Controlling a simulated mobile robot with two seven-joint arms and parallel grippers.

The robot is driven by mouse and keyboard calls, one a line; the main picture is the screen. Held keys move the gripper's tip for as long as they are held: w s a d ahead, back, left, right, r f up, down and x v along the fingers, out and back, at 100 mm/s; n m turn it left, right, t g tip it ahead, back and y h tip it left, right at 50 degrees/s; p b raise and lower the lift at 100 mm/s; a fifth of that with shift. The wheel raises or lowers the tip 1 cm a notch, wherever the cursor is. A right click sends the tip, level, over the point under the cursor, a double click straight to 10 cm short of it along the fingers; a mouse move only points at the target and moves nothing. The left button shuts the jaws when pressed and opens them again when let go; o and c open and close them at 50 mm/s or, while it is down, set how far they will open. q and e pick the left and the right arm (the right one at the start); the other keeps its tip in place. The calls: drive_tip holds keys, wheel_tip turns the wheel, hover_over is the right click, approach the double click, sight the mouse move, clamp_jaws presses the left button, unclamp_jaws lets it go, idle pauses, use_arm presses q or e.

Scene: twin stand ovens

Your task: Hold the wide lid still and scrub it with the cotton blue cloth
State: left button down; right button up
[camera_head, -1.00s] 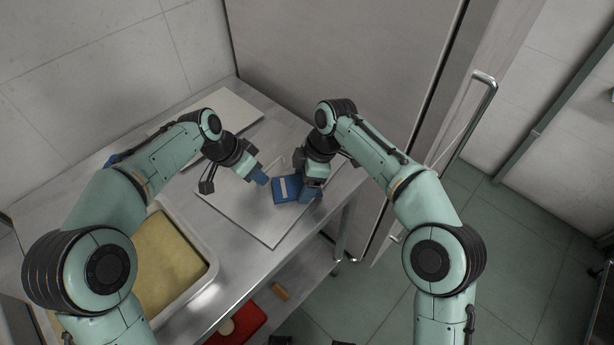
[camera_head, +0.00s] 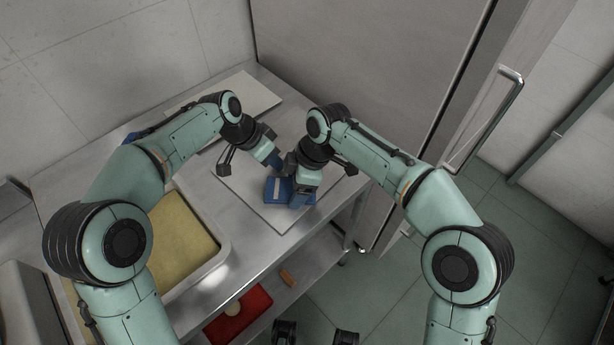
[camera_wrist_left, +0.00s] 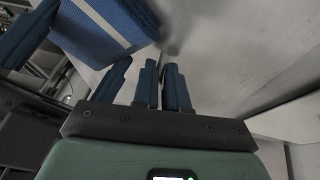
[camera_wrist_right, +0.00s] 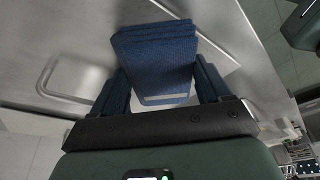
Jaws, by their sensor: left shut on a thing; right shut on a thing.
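The wide lid (camera_head: 240,194) is a flat pale square plate lying on the steel table. My left gripper (camera_head: 276,163) is shut low over the middle of the lid. Its blue fingers (camera_wrist_left: 160,85) show close together in the left wrist view; the lid's thin handle seems to be between them, mostly hidden. My right gripper (camera_head: 302,198) is shut on the blue cloth (camera_head: 276,190), a folded pad with a white stripe. The cloth is low over the lid's near part and appears to touch it. It also shows between the right fingers (camera_wrist_right: 155,50).
A pale board (camera_head: 255,92) lies at the table's back. A white-rimmed tray with a yellowish inside (camera_head: 178,240) is at the left. A red tray (camera_head: 240,316) is on the shelf below. A tall door with a bar handle (camera_head: 492,115) stands close at the right.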

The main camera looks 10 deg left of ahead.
use_arm(q)
drive_tip(key=shift+a, duration=0.1)
use_arm(e)
drive_tip(key=shift+s, duration=0.3)
drive_tip(key=shift+c, duration=0.2)
use_arm(q)
drive_tip(key=shift+a, duration=0.1)
use_arm(e)
drive_tip(key=shift+s+a+r, duration=0.1)
drive_tip(key=shift+s+a, duration=0.35)
drive_tip(key=shift+s, duration=0.35)
use_arm(q)
drive_tip(key=shift+f, duration=0.1)
use_arm(e)
drive_tip(key=shift+w+r, duration=0.1)
drive_tip(key=shift+r, duration=3.35)
use_arm(q)
drive_tip(key=shift+s, duration=0.1)
use_arm(e)
drive_tip(key=d+r, duration=0.3)
drive_tip(key=d, duration=0.8)
